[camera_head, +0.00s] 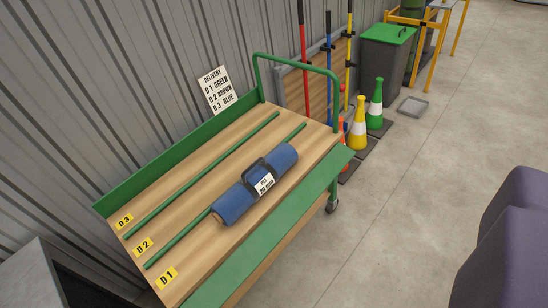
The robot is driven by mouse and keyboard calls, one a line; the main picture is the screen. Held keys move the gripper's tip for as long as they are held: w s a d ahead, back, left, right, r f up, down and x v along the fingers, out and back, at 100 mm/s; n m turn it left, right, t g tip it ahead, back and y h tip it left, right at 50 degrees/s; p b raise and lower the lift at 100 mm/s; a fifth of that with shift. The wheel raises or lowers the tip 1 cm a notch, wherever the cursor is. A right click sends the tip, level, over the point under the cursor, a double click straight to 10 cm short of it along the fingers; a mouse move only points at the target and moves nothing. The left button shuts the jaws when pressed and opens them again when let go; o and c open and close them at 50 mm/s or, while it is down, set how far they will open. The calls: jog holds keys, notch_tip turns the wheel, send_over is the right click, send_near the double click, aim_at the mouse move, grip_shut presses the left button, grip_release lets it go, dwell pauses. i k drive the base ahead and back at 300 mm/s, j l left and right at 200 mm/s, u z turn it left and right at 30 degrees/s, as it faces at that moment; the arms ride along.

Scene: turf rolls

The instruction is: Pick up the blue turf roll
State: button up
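The blue turf roll (239,196) lies on the wooden deck of a green-framed cart (207,245). It has a black strap with a handle (254,173) and a white label (264,183) around its middle. It lies in the front lane, marked D1 (167,277), along the near green divider rod (178,240), and hides part of that rod. The lanes marked D2 (143,246) and D3 (124,221) are empty.
A sign (215,90) behind the cart reads D1 green, D2 brown, D3 blue. A green push handle (297,61), cones (358,128), long-handled tools and a grey bin (387,48) stand beyond the cart. A purple shape (505,250), unidentified, is lower right. Floor right of the cart is clear.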

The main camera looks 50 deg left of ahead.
aim_at(265, 172)
jog(key=i+l+u, duration=0.25)
jog(key=i, duration=0.85)
jog(key=i+j+u, duration=0.1)
jog(key=i+u, duration=0.15)
jog(key=u, duration=0.2)
jog(key=i+u, duration=0.55)
jog(key=u, duration=0.3)
jog(key=i+u, duration=0.5)
jog(key=u, duration=0.2)
